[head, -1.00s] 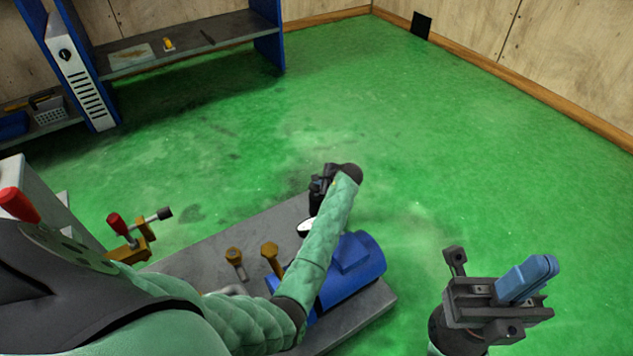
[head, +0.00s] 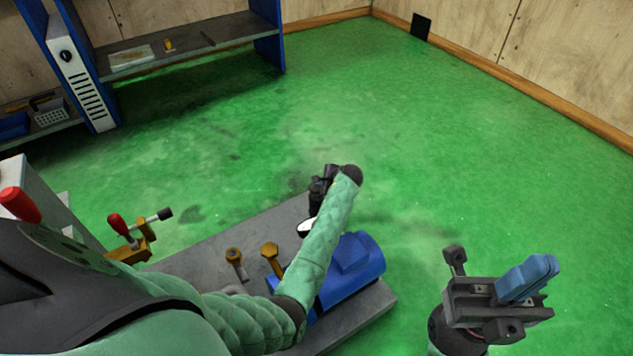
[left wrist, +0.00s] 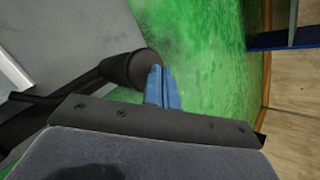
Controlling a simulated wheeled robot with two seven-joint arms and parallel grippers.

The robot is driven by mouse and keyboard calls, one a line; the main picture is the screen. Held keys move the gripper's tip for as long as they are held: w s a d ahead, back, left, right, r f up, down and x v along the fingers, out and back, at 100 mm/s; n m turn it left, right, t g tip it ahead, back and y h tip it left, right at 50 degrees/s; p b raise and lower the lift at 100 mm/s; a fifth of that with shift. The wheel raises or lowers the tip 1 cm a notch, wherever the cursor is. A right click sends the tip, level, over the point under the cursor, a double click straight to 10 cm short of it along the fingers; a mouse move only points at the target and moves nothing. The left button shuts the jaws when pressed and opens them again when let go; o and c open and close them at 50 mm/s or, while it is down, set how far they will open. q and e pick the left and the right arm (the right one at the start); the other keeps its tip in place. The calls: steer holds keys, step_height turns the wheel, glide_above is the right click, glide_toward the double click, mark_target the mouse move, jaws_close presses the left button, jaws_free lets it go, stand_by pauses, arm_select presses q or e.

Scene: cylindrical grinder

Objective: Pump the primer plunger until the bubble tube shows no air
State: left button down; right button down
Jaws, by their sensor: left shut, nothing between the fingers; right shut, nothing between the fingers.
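In the left wrist view, the blue fingers of my left gripper (left wrist: 162,88) are shut with nothing between them. Their tips are right beside a black round knob (left wrist: 130,68) on a dark arm; I cannot tell whether they touch it, or whether it is the primer plunger. In the head view my left forearm reaches over the grey machine base (head: 205,245), and the left fingers are not clear there. My right gripper (head: 528,278) is shut and empty at the lower right, away from the machine. I cannot make out the bubble tube.
A blue motor-like housing (head: 352,268) sits on the base under my left forearm. Two brass-coloured knobs (head: 270,253) stand left of it. A red-handled clamp (head: 130,240) is farther left. A blue-sided shelf (head: 190,50) stands at the back. The green floor between is clear.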

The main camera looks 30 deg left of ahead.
mark_target(317, 188)
arm_select(q)
steer(key=shift+s+a+f, duration=0.25)
steer(key=shift+f, duration=0.2)
steer(key=shift+s+a+f, duration=0.2)
steer(key=shift+s+f, duration=0.05)
steer(key=shift+f, duration=0.15)
steer(key=shift+r+p, duration=0.3)
steer(key=shift+p, duration=0.6)
steer(key=shift+s+a+r+p, duration=0.1)
steer(key=shift+a+r+p, duration=0.25)
steer(key=shift+r+p, duration=0.5)
steer(key=shift+d+r+p, duration=0.25)
steer(key=shift+r+p, duration=0.3)
steer(key=shift+p, duration=0.35)
steer(key=shift+w+d, duration=0.1)
steer(key=shift+w, duration=0.1)
steer(key=shift+d, duration=0.1)
step_height(317, 188, up, 5)
steer(key=p, duration=0.6)
steer(key=shift+r, duration=0.1)
steer(key=shift+w+n, duration=0.1)
steer(key=shift+n, duration=0.2)
